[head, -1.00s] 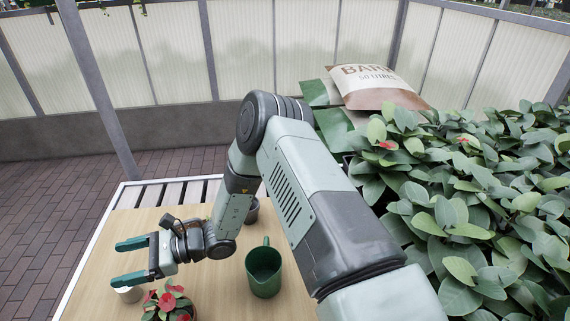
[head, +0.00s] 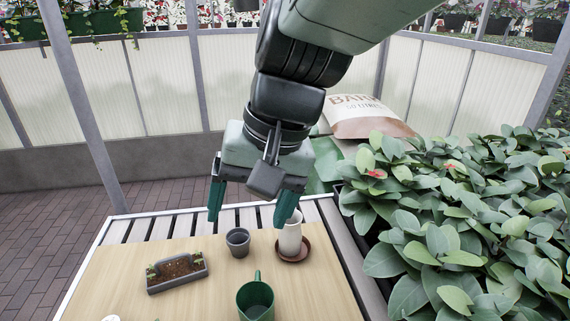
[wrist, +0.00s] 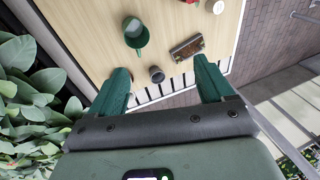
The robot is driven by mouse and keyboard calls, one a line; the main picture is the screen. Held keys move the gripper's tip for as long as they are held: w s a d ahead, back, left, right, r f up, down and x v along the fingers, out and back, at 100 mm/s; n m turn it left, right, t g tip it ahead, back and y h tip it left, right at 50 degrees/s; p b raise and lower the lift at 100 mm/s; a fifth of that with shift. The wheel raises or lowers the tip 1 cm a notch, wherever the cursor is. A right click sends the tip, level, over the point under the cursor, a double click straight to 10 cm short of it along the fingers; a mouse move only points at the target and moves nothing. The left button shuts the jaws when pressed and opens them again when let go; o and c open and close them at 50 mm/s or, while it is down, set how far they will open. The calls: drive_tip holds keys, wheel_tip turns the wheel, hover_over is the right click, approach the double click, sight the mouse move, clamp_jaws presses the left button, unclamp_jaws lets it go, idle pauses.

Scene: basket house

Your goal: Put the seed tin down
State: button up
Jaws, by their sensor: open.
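My gripper (head: 246,218) is open and points down, with nothing between its fingers; the wrist view shows the same empty gap (wrist: 160,68). In the head view a pale cylinder (head: 291,240) stands upright on a brown saucer (head: 304,252), and my right finger covers part of its top. A small white round thing (head: 112,318) is cut off at the bottom edge, and it also shows in the wrist view (wrist: 218,7). I cannot tell for sure which of these two is the seed tin.
A dark grey pot (head: 238,243), a green mug (head: 256,300) and a planter of soil (head: 177,272) stand on the wooden table. Dense leafy plants (head: 460,220) border the right side. A bark sack (head: 368,117) lies behind.

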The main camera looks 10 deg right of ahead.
drive_tip(key=s+d+r+t+h, duration=0.3)
drive_tip(key=s+d+r+t, duration=0.1)
drive_tip(key=d, duration=0.5)
drive_tip(key=shift+s+d+r+n, duration=0.2)
drive_tip(key=shift+s+n, duration=0.2)
drive_tip(key=shift+s, duration=0.5)
